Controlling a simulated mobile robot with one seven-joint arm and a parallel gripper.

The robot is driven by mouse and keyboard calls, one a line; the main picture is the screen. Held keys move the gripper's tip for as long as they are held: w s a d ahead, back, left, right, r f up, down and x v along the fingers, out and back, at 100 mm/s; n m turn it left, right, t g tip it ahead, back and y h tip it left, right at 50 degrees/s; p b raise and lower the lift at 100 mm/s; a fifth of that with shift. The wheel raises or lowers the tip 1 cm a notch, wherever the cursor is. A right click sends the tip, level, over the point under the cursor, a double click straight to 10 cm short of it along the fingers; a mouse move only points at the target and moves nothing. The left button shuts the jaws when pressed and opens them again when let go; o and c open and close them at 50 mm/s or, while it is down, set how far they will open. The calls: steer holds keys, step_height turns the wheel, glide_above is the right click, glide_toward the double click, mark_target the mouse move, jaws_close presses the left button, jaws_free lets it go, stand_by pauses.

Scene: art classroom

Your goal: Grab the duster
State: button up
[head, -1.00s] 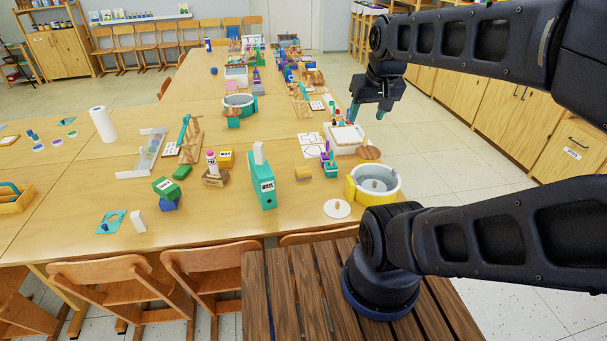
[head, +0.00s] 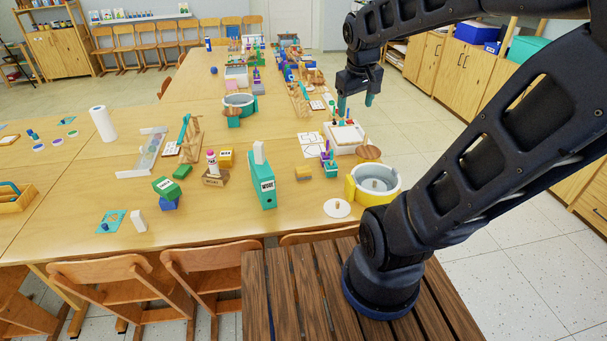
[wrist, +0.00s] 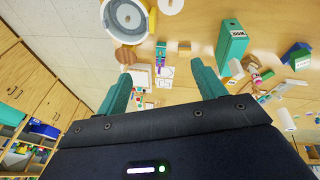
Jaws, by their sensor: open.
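A small block with a yellow body and a darker band (head: 303,173), which looks like the duster, lies on the wooden table right of the teal file box. It also shows in the wrist view (wrist: 184,47), near the top, beyond my fingertips. My gripper (head: 356,102) is open and empty, high above the table's right edge, behind and right of the block. In the wrist view its two teal fingers stand wide apart (wrist: 164,76), with nothing held between them.
The teal file box (head: 263,187) stands left of the block. A white disc (head: 337,208) lies in front. Bare tabletop surrounds the block.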

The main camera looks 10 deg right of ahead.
steer(key=w+a+f+n+g+h, duration=0.15)
steer(key=w+f+n, duration=0.25)
steer(key=w, duration=0.5)
steer(key=n+g+h, duration=0.1)
steer(key=n+h, duration=0.1)
steer(key=n, duration=1)
glide_above(303, 169)
steer(key=s+a, duration=0.1)
steer(key=a, duration=0.3)
step_height(303, 169, down, 30)
steer(key=x, duration=0.4)
steer(key=shift+d+f, duration=0.25)
steer(key=shift+w+x, duration=0.15)
steer(key=shift+x, duration=1.25)
steer(key=shift+w+x, duration=0.1)
steer(key=shift+x, duration=1.3)
steer(key=shift+c, duration=0.4)
steer(key=shift+r, duration=0.1)
steer(key=c, duration=1)
